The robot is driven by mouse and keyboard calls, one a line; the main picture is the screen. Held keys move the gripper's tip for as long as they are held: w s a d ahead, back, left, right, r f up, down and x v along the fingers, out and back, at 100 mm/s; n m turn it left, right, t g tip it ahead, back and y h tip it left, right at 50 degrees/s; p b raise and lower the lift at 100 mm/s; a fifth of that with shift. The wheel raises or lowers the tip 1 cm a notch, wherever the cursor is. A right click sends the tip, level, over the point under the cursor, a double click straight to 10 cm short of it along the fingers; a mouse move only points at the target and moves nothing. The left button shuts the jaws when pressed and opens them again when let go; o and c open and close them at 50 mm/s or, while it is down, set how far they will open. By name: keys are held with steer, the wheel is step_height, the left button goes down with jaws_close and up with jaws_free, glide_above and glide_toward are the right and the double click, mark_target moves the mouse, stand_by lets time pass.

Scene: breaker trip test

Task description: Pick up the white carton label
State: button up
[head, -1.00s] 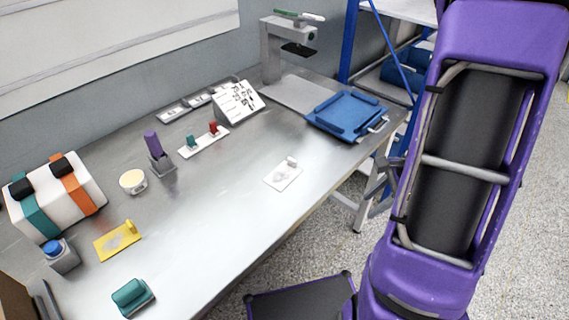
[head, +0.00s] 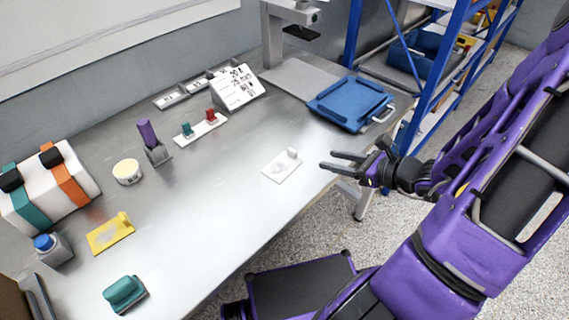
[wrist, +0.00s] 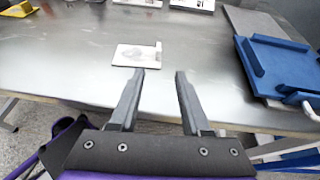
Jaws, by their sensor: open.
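The white carton label (head: 281,167) lies flat on the metal bench near its front edge, with a small upright tab at its right end. It also shows in the wrist view (wrist: 138,54), ahead of my gripper and a little left of the gap between the fingers. My gripper (head: 328,161) is open and empty, to the right of the label in the head view and apart from it. Both fingers (wrist: 160,74) show whole in the wrist view, pointing toward the bench.
A blue tray (head: 351,103) sits at the bench's right end. A yellow label (head: 110,234), a teal block (head: 124,293) and a purple marker-like piece (head: 149,135) in a stand are to the left. A blue shelf rack (head: 440,85) stands at right. Bare bench surrounds the white label.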

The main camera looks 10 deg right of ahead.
mark_target(296, 152)
steer(key=b+x, duration=0.1)
steer(key=x, duration=0.6)
steer(key=shift+f, duration=0.1)
steer(key=shift+r+b+x, duration=0.15)
steer(key=shift+b+x, duration=0.2)
steer(key=shift+x, duration=1.05)
steer(key=shift+r+b+x, duration=0.15)
steer(key=shift+b+x, duration=0.15)
steer(key=shift+x, duration=1.1)
steer(key=shift+a, duration=0.1)
jaws_close()
